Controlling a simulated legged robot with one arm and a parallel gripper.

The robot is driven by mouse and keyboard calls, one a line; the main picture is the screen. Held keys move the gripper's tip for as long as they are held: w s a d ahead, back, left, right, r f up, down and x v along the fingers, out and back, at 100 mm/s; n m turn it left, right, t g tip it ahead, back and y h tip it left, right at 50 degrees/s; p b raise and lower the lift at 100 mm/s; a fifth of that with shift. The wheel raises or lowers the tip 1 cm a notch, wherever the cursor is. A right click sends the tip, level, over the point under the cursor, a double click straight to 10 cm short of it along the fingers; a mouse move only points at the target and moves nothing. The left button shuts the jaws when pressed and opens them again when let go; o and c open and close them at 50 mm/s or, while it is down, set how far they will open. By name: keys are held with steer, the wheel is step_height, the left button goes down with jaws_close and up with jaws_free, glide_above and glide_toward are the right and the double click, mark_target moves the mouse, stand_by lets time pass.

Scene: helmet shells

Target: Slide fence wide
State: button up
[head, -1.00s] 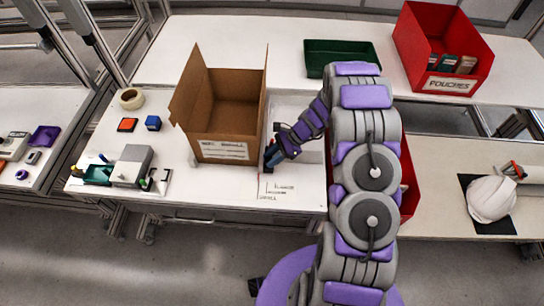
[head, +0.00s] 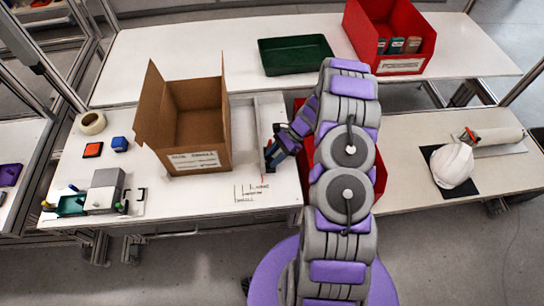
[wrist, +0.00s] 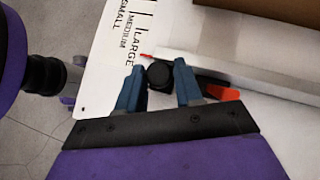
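The fence (wrist: 230,68) shows in the wrist view as a long pale bar with a black round knob (wrist: 159,75). My gripper (wrist: 160,92) has its two blue fingers on either side of the knob, apparently touching it. A small red pointer (wrist: 146,56) lies near the word LARGE on the printed size scale (wrist: 125,35), which reads small, medium, large. In the head view my gripper (head: 269,160) is low at the table's front right, right of the scale (head: 251,191).
An open cardboard box (head: 200,125) stands left of the fence, with a gap between. A green tray (head: 297,66) and red bins (head: 372,40) stand behind. A white helmet shell (head: 452,165) is right.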

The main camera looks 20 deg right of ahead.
steer(key=shift+o, duration=0.2)
steer(key=p+v, duration=0.1)
steer(key=v, duration=1.6)
steer(key=shift+p, duration=0.3)
steer(key=shift+w+d+r, duration=0.1)
steer(key=shift+w+d, duration=0.05)
steer(key=s+a+r+n+g+h+b, duration=0.15)
steer(key=s+a+r+n, duration=0.25)
steer(key=a+r, duration=0.45)
steer(key=s+a+r+n+g+h, duration=0.1)
steer(key=s+a+r+n+h, duration=0.1)
steer(key=s+a+r+n, duration=0.45)
steer(key=s+a+r+n+h+b, duration=0.1)
steer(key=s+a+n+h, duration=0.1)
steer(key=s, duration=0.9)
steer(key=s+a+r+n+t+h+b, duration=0.1)
steer(key=s+a+r+n+h, duration=0.1)
steer(key=s, duration=0.9)
steer(key=shift+a+n+h+b, duration=0.3)
steer(key=shift+a+n+h, duration=0.45)
steer(key=shift+a+n, duration=0.85)
steer(key=shift+s+a+m, duration=0.1)
steer(key=shift+a+m, duration=0.1)
steer(key=shift+m, duration=0.05)
